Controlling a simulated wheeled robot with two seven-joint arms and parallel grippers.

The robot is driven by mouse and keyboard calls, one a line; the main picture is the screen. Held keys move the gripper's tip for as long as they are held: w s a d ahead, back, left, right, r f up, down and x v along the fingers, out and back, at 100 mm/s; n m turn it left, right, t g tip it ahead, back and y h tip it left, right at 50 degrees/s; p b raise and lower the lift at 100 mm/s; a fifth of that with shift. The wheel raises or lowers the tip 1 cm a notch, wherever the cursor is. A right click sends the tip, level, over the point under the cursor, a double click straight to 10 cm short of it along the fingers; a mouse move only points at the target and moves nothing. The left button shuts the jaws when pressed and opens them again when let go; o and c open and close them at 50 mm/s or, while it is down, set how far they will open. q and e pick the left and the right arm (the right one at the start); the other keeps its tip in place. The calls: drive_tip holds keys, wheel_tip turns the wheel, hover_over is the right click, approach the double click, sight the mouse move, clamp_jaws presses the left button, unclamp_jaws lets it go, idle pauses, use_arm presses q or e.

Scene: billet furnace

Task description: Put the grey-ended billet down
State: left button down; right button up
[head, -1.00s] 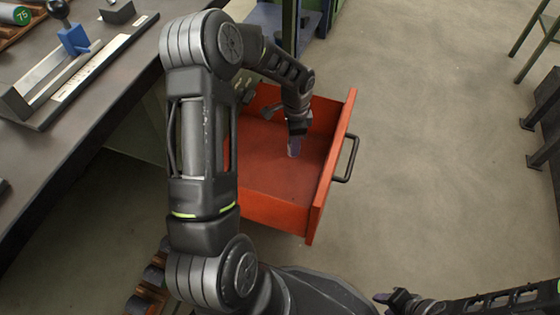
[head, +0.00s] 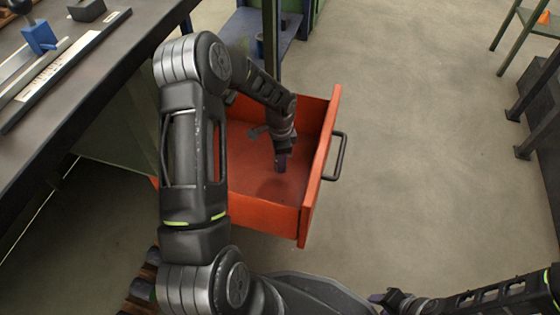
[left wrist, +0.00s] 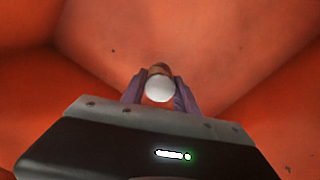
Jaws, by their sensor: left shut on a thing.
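My left gripper (head: 281,165) points down inside the open red drawer (head: 262,212). In the left wrist view, its two purple fingers are shut on a billet (left wrist: 160,89) with a pale grey-white round end facing the camera and a brownish body beyond it. The drawer's red floor and walls surround it in that view. I cannot tell whether the billet touches the drawer floor. In the head view the billet cannot be made out against the fingers. My right gripper (head: 384,298) is low in the head view, away from the drawer, and its jaws are too unclear to read.
The drawer's dark handle (head: 338,157) sticks out on the right. A rack with dark round billets (head: 141,289) sits at the lower left. Bare floor lies right of the drawer.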

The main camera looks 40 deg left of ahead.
use_arm(q)
drive_tip(key=shift+r, duration=0.1)
drive_tip(key=shift+f+b, duration=0.3)
drive_tip(key=shift+f, duration=0.3)
drive_tip(key=c, duration=0.9)
unclamp_jaws()
drive_tip(key=shift+r, duration=0.1)
wheel_tip(320, 180, up, 13)
drive_tip(key=p, duration=0.5)
